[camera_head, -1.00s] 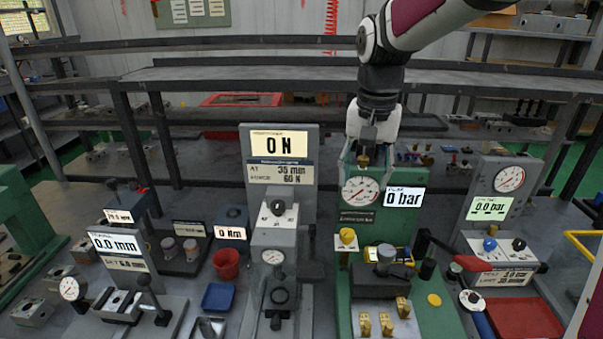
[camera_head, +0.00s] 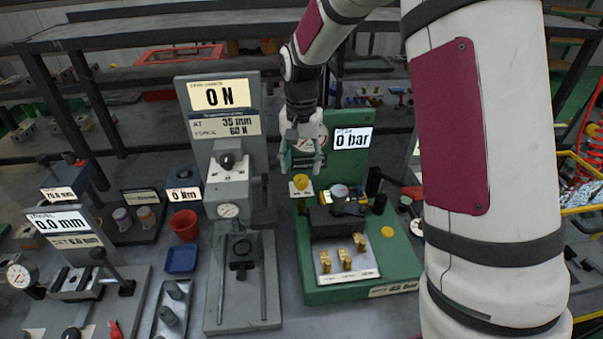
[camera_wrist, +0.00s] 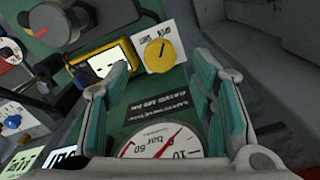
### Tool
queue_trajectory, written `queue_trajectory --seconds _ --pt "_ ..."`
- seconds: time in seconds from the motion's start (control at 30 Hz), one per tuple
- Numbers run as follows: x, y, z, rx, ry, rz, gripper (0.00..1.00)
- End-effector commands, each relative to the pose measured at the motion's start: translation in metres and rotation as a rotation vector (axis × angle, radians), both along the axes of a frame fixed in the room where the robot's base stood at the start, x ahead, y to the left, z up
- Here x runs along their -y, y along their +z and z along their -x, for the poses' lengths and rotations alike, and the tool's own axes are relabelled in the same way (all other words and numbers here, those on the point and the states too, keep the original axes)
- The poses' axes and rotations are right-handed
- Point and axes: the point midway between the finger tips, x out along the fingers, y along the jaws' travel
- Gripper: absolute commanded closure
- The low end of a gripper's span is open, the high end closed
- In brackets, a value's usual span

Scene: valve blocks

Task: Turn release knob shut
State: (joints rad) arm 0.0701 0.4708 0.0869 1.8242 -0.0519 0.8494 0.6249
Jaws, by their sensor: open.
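The release knob is a round yellow knob (camera_head: 301,182) on a white label plate, on the green test stand (camera_head: 288,293). In the wrist view the yellow knob (camera_wrist: 160,56) shows at upper centre, with a pointer line and two labels above it. My gripper (camera_head: 302,168) is just above the knob in the head view, pointing down. In the wrist view my gripper (camera_wrist: 160,70) has its two teal fingers spread apart, with the knob seen between and beyond the tips. Nothing is held. I cannot tell the exact gap to the knob.
The pressure gauge (camera_wrist: 160,143) is close below the fingers in the wrist view. A yellow-framed device (camera_wrist: 104,62) lies left of the knob. A display reading 0 bar (camera_head: 351,138) stands behind. The grey force stand (camera_head: 243,300) is to the left. My arm hides the right side.

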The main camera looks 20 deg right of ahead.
Motion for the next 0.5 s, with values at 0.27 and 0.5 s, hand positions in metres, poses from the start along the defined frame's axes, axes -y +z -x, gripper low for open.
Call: queue_trajectory --seconds 0.27,0.5 --pt "0.000 -0.033 0.001 -0.001 0.000 0.000 0.49" --pt "0.000 -0.038 0.000 0.001 0.000 0.001 0.49"
